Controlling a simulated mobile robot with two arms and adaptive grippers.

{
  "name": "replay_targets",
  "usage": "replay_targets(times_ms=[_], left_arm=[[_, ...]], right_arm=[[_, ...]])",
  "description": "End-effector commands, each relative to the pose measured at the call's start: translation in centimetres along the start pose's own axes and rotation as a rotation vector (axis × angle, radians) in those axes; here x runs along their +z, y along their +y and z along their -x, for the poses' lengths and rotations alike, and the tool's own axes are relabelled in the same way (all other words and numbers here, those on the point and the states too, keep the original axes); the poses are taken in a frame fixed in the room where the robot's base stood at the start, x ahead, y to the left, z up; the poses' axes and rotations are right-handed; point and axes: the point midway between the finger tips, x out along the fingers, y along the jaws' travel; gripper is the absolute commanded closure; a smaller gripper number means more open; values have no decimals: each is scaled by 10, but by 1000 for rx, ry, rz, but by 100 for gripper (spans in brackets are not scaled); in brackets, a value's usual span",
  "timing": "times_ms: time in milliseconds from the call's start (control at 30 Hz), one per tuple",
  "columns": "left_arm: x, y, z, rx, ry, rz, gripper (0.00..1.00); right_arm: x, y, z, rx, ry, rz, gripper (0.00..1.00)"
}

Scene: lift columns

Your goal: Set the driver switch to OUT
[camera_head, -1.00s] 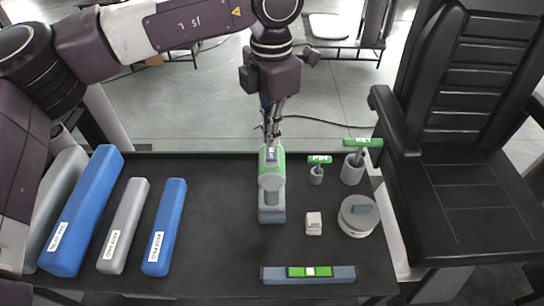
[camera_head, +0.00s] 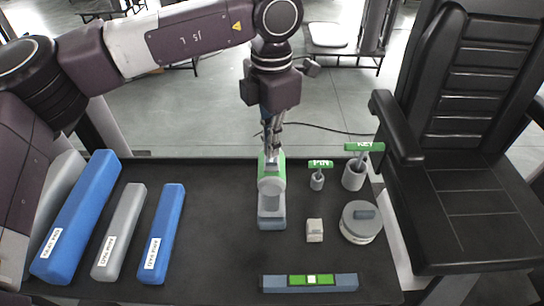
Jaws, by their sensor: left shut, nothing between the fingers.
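The driver (camera_head: 271,206) stands on the black table, with a grey body and a green top end at its far side. My left gripper (camera_head: 272,148) comes down from above, shut and with nothing held, its fingertips at the green end of the driver. Whether the fingertips touch the switch cannot be told, and the switch's position is too small to read. My right gripper is not in view.
Blue and grey bars (camera_head: 163,233) lie on the table's left. A PIN tool (camera_head: 318,178), a KEY tool (camera_head: 354,172), a small pale block (camera_head: 314,230) and a round grey can (camera_head: 360,222) stand right. A level-like bar (camera_head: 310,283) lies in front. A black chair (camera_head: 460,190) stands right.

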Motion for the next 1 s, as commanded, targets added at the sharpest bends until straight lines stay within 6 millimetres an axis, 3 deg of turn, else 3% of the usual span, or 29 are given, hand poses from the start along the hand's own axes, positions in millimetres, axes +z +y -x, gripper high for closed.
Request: replay_targets(times_ms=[1000], left_arm=[[0, 0, -6, 0, 0, 0, 100]], right_arm=[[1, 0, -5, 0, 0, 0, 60]])
